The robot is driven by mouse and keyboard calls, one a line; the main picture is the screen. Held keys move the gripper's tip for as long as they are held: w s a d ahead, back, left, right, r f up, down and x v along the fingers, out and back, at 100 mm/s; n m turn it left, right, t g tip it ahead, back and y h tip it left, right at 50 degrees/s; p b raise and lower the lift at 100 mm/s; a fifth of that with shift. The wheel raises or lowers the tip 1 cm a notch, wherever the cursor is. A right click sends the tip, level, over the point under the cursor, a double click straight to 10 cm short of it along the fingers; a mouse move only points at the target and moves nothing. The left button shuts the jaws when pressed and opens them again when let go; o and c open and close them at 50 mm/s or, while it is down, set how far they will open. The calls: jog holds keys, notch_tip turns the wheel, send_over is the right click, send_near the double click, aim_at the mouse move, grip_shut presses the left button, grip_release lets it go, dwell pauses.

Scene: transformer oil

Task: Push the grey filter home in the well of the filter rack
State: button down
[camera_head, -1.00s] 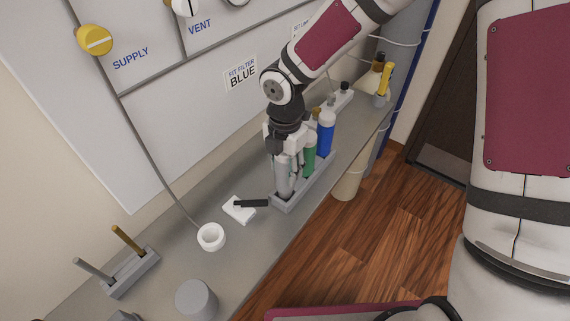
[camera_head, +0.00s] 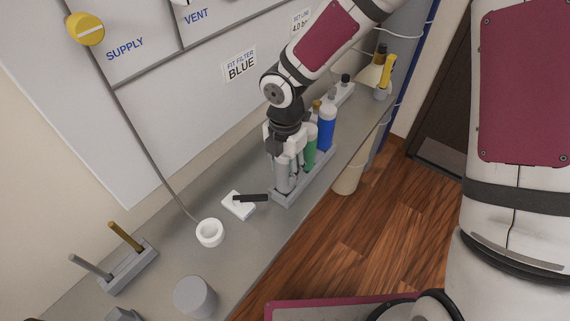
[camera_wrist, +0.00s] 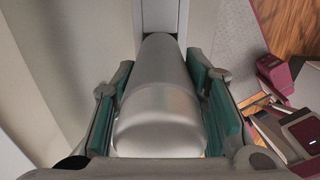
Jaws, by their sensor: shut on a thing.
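The grey filter (camera_head: 282,178) stands upright at the near end of the filter rack (camera_head: 322,171). My gripper (camera_head: 284,160) is over that end, pointing down, with its fingers on both sides of the filter. In the wrist view the filter (camera_wrist: 158,100) fills the space between the green finger pads of my gripper (camera_wrist: 160,112), which is shut on it. The filter's lower end meets the rack, but the well's bottom is hidden, so how deep it sits cannot be told. A green filter (camera_head: 310,147) and a blue filter (camera_head: 326,128) stand further along the rack.
A white cloth-like pad with a black bar (camera_head: 238,205) lies just left of the rack. The panel wall (camera_head: 150,110) rises behind the bench.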

jog(key=shift+f, duration=0.2)
jog(key=c, duration=0.9)
grip_release()
jog(key=shift+o, duration=0.2)
notch_tip(320, 180, up, 12)
jog(key=shift+f, duration=0.1)
jog(key=shift+d, duration=0.1)
